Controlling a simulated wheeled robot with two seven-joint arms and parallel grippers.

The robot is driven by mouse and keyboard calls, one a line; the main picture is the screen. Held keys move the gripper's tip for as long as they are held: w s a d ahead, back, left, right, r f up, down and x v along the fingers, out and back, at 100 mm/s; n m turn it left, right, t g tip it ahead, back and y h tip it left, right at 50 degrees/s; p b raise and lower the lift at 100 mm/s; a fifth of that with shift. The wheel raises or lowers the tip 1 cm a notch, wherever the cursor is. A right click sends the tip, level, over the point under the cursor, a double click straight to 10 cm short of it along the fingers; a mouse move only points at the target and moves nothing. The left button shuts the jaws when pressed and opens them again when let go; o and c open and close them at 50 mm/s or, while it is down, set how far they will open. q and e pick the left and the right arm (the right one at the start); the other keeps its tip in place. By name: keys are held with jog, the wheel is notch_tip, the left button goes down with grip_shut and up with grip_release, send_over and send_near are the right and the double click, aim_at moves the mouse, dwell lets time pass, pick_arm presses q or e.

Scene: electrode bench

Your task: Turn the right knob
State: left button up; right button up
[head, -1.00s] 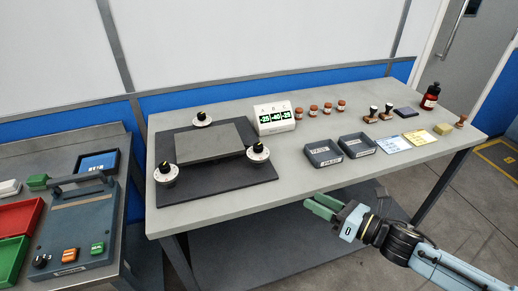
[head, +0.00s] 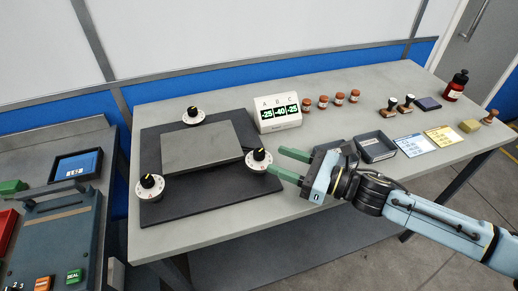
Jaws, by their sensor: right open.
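The right knob (head: 259,156) is a black knob on a white dial at the right corner of the dark base plate (head: 215,197). Two like knobs sit on the plate, one at the left front (head: 149,183) and one at the back (head: 192,114). A grey block (head: 200,146) lies between them. My right gripper (head: 283,163) is open, its green fingers pointing left at the right knob. The fingertips are close to the dial's right side; I cannot tell whether they touch. My left gripper is out of view.
A white display (head: 278,118) reads -25, -40, -25 behind the knob. Several brown jars (head: 323,102) stand right of it. A dark tray (head: 375,147) is just beyond my right gripper, which hides another. The front table strip is clear.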

aim_at(259, 152)
jog(key=x, duration=0.6)
jog(key=shift+w+a, duration=0.1)
jog(key=shift+w, duration=0.05)
jog(key=shift+a, duration=0.15)
jog(key=c, duration=0.5)
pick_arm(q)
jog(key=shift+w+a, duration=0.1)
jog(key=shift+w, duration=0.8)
pick_arm(e)
jog(key=c, duration=0.5)
